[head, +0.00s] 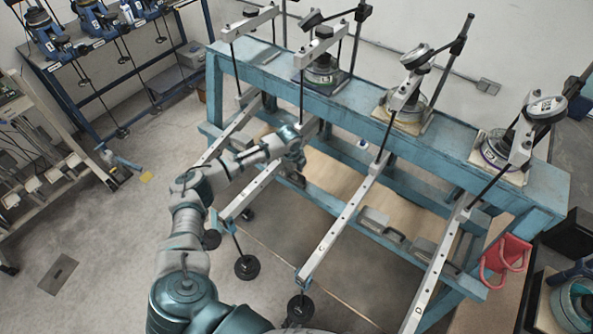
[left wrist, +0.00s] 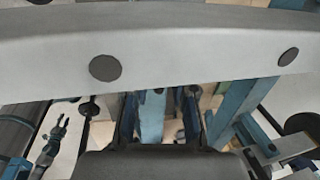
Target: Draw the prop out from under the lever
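Several long pale grey levers run across the blue frame (head: 447,137). My left arm reaches over to one lever (head: 262,185), left of the middle. My left gripper (head: 297,163) is at that lever's far part, small and partly hidden by my wrist in the head view. In the left wrist view the grey lever (left wrist: 200,55) with dark round holes crosses above my left gripper (left wrist: 160,118). Its fingers stand apart, with blue frame parts and pale floor showing between them. I cannot pick out the prop for certain. My right gripper is not in view.
Black round weights (head: 247,267) hang from the levers' near ends. Grey blocks (head: 380,222) lie low in the frame at the right. A red bracket (head: 505,259) is at the frame's right end.

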